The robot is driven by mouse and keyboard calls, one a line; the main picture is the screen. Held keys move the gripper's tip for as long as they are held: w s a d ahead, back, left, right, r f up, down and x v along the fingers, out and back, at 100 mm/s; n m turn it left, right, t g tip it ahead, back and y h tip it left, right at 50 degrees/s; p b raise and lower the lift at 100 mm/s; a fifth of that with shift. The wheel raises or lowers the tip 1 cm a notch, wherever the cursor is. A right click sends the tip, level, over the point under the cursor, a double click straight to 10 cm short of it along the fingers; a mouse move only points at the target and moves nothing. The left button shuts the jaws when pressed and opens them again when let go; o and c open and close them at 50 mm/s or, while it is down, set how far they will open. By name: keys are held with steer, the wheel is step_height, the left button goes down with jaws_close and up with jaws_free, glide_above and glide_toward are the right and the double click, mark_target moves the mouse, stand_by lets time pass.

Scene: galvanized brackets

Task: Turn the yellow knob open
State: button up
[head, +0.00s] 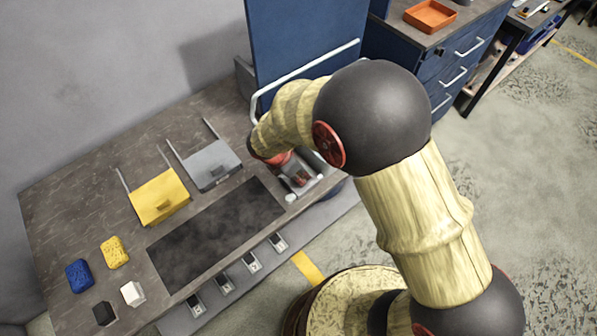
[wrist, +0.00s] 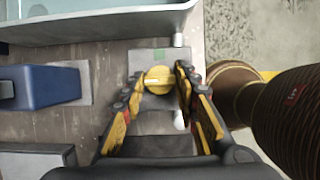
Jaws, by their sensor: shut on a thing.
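The yellow knob (wrist: 157,79) sits on a small grey plate (wrist: 141,58) in the wrist view. A pale line crosses its face, running roughly left to right. A green mark (wrist: 160,55) lies on the plate just above the knob. My gripper (wrist: 161,77) has its yellow and black fingers on either side of the knob and is shut on it. In the head view my arm covers the knob, and only part of my gripper (head: 298,176) shows at the right end of the worktop.
A blue upright panel (head: 300,40) stands behind. A pale basin (wrist: 95,27) lies above the knob in the wrist view.

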steer(key=shift+m, duration=0.3)
steer(key=m+g+p, duration=0.1)
steer(key=m+p, duration=0.1)
steer(key=m, duration=0.1)
steer(key=shift+w+r+m+h, duration=0.1)
steer(key=shift+w+m+h, duration=0.05)
steer(key=shift+m+h, duration=0.25)
steer(key=m+g+p, duration=0.2)
steer(key=m, duration=0.2)
steer(key=shift+w+m, duration=0.15)
steer(key=shift+m, duration=0.15)
steer(key=m+g, duration=0.1)
steer(key=m, duration=0.1)
steer(key=m+p, duration=0.1)
steer(key=m, duration=0.1)
steer(key=shift+w+m+g+y, duration=0.1)
steer(key=shift+m+g+y, duration=0.2)
steer(key=shift+g+y, duration=0.1)
steer(key=shift+w+m+g+y+p, duration=0.1)
steer(key=shift+m+g+y+p, duration=0.4)
steer(key=shift+m, duration=1.7)
steer(key=o, duration=1.1)
